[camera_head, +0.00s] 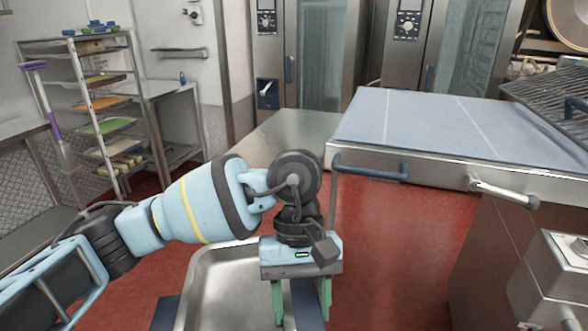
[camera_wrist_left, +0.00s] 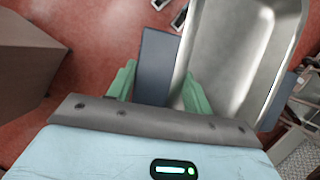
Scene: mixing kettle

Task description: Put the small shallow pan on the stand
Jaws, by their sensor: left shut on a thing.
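The small shallow pan (camera_head: 222,285) is a silver steel tray with a raised rim, at the bottom of the head view and partly cut off. A blue-grey strip shows along each long side of it. My left gripper (camera_head: 300,303) points down at the pan's right side. Its green fingers are shut about the near blue-grey strip, one finger over the pan's edge and one outside. The wrist view shows the pan (camera_wrist_left: 232,55) beside the gripper (camera_wrist_left: 157,88). I cannot tell what is under the pan. No stand can be clearly made out. My right gripper is out of view.
A blue-grey topped counter (camera_head: 440,125) with rail handles stands to the right. A lower steel surface (camera_head: 285,130) lies beyond my arm. A tray rack (camera_head: 105,105) is at the left, ovens (camera_head: 325,60) at the back. Red floor (camera_head: 400,235) is clear right of the gripper.

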